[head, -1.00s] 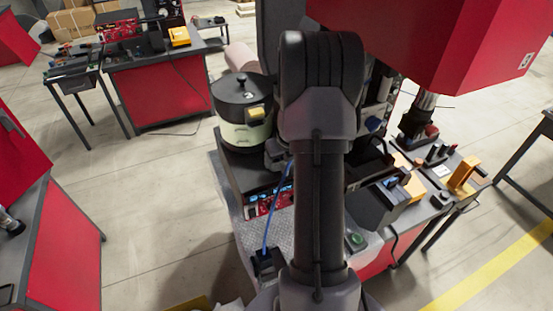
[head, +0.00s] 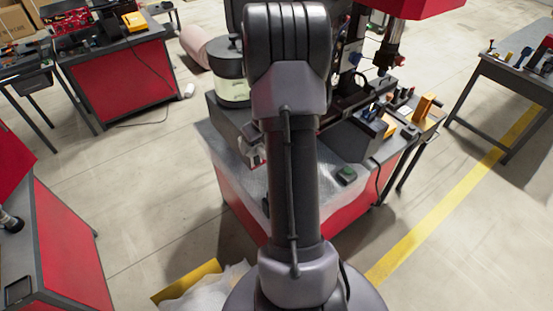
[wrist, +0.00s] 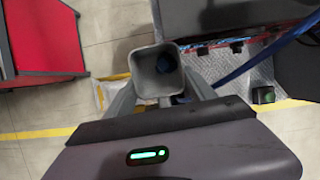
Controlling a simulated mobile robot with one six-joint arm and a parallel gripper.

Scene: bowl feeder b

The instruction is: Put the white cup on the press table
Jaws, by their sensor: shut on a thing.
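The white cup (wrist: 154,75) shows pale grey and squarish in the wrist view. Its open mouth faces the camera, and something dark blue shows inside. My gripper (wrist: 160,92) is shut on the cup, with a finger on each side. In the head view my arm hides the cup and most of my gripper. A red-sided table with a bright metal top (head: 235,166) stands in the middle of the head view. A press-like machine (head: 390,48) rises at its back right; I cannot tell whether it stands on this same table.
A lidded round pot-like feeder (head: 233,88) stands on a dark box on the middle table. A green-topped button box (head: 346,175) is near the front edge. A red cabinet (head: 70,255) is at left, a grey table (head: 510,78) at right. Open floor lies between.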

